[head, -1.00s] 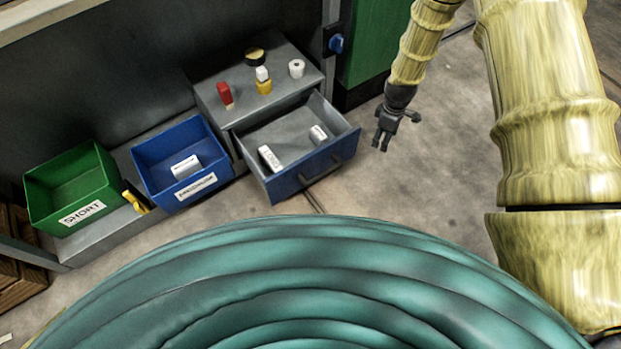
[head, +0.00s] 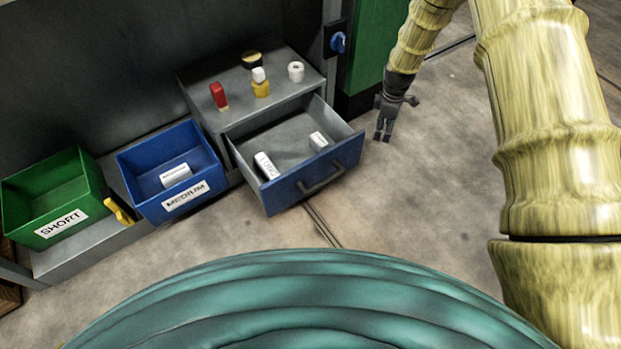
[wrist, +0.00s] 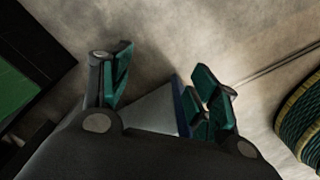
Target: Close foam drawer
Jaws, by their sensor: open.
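The drawer (head: 283,200) is grey inside with a blue front and a dark bar handle (head: 321,181). It stands pulled out of the grey cabinet (head: 200,100). Two white blocks lie in it; the left one (head: 266,165) carries lettering, and the other (head: 318,140) is near the right side. My gripper (head: 383,137) is open and empty, to the right of the drawer's right end and apart from it in the head view. In the wrist view my gripper (wrist: 162,95) shows its two fingers spread, with part of the blue drawer front (wrist: 181,108) beyond, partly hidden by the right finger.
A red item (head: 218,95), a yellow item (head: 261,87), a white roll (head: 296,72) and a dark round item stand on the cabinet. A green SHORT bin (head: 72,222) and a blue MEDIUM bin (head: 186,200) stand left. Floor (head: 430,190) right of the drawer is clear.

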